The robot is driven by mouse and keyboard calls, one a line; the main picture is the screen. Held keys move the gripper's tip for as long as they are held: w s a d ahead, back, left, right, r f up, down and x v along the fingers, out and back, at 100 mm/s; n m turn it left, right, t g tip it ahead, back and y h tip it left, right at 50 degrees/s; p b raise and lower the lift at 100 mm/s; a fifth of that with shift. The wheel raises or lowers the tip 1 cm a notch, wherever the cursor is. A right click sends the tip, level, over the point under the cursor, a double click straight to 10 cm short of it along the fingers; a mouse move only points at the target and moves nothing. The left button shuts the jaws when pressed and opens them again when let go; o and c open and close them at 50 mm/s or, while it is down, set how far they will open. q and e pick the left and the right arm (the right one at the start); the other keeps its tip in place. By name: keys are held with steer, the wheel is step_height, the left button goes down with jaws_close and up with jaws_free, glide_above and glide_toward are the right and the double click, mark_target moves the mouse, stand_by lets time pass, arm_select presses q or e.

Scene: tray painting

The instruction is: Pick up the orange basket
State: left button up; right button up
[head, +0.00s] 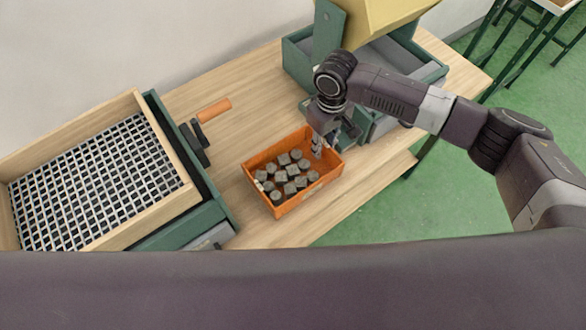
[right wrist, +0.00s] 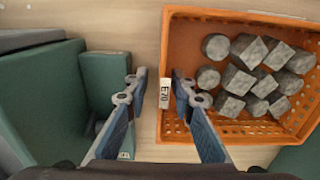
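The orange basket (head: 311,193) stands on the wooden table and holds several grey, faceted blocks (head: 283,177). In the right wrist view the basket (right wrist: 188,32) fills the right side, with a white label (right wrist: 165,94) on its near-left wall. My right gripper (head: 317,151) is at the basket's far right end. In the right wrist view my right gripper (right wrist: 158,82) is open, with one finger outside the basket and the other on the inner side of the labelled wall. A gap shows between the fingers and the wall. My left gripper is not in view.
A green machine (head: 297,60) with a yellow hopper (head: 375,22) stands behind the basket. A wooden-framed grid tray (head: 140,100) on a green stand is at the left, with an orange handle (head: 214,109) beside it. Bare table (head: 250,236) lies in front of the basket.

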steer(key=shift+c, duration=0.3)
steer(key=c, duration=0.5)
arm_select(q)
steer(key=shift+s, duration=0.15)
arm_select(e)
jaws_close()
steer(key=shift+r, duration=0.1)
